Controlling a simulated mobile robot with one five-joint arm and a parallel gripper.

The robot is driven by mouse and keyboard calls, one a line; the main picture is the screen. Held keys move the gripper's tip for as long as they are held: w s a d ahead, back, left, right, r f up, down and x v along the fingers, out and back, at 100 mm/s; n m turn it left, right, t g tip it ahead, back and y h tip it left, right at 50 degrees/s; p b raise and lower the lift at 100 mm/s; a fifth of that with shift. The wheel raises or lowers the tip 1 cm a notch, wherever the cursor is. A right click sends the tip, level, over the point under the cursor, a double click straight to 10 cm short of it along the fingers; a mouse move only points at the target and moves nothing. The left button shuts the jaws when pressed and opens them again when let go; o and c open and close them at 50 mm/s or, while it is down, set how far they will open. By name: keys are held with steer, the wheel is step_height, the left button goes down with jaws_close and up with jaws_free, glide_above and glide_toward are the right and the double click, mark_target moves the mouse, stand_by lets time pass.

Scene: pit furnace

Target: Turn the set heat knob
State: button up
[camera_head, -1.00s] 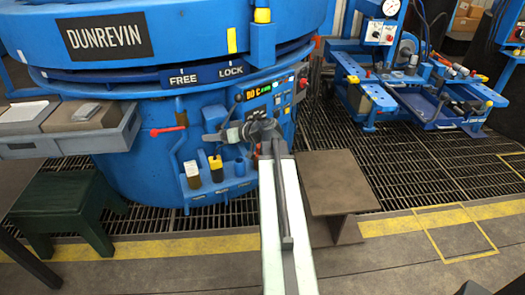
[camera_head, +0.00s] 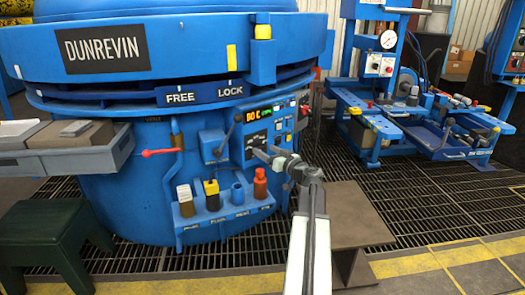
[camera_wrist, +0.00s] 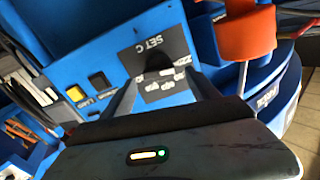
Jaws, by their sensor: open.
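The set heat knob (camera_wrist: 155,64) is a small black knob on a dark plate marked "SET C" (camera_wrist: 150,48), near the top middle of the wrist view. My gripper (camera_wrist: 165,82) is open, with one finger on each side below the knob; I cannot tell whether either touches it. The knob cannot be made out there, behind or beside the gripper.
An orange bottle (camera_head: 260,183) stands in a blue rack below the panel, close to my gripper; it also shows in the wrist view (camera_wrist: 246,38). A lever (camera_head: 228,135) is left of the panel. A brown stand (camera_head: 345,215) is right of my arm.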

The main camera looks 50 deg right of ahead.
steer(key=w, duration=0.2)
steer(key=shift+w+d, duration=0.15)
steer(key=shift+w, duration=0.2)
steer(key=c, duration=1.4)
steer(key=shift+o, duration=0.2)
steer(key=m, duration=0.3)
steer(key=shift+m, duration=0.4)
steer(key=m, duration=0.4)
steer(key=shift+d+f+m, duration=0.15)
steer(key=shift+m, duration=0.15)
steer(key=m, duration=0.3)
steer(key=shift+f, duration=0.1)
steer(key=shift+s+f+m+b, duration=0.1)
steer(key=shift+m+b, duration=0.2)
steer(key=shift+m, duration=1.8)
